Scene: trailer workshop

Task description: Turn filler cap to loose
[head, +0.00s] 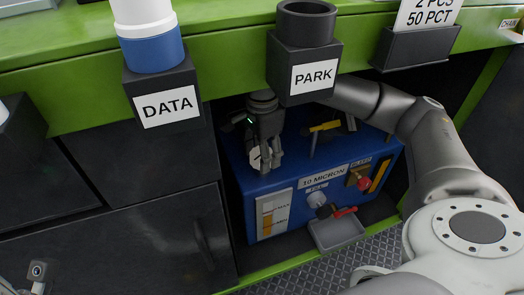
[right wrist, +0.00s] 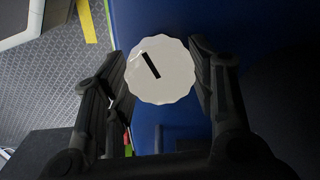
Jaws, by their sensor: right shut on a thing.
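The filler cap (right wrist: 160,72) is a white disc with a scalloped edge and a slanted black mark on its face. In the right wrist view it sits between the two fingers of my right gripper (right wrist: 160,75), which is shut on it. In the head view the right gripper (head: 266,160) points down at the left part of the top of a blue unit (head: 230,172), labelled 10 MICRON, and the pale cap (head: 256,158) shows partly between its fingers. The cap's seat is hidden. My left gripper is not in view.
A green bench edge (head: 225,80) with DATA (head: 165,108) and PARK (head: 313,76) holders overhangs the blue unit. A yellow-and-black handle (head: 324,127) stands right of my gripper. A white knob (head: 316,199), red lever (head: 345,211) and grey tray (head: 338,233) are at the front.

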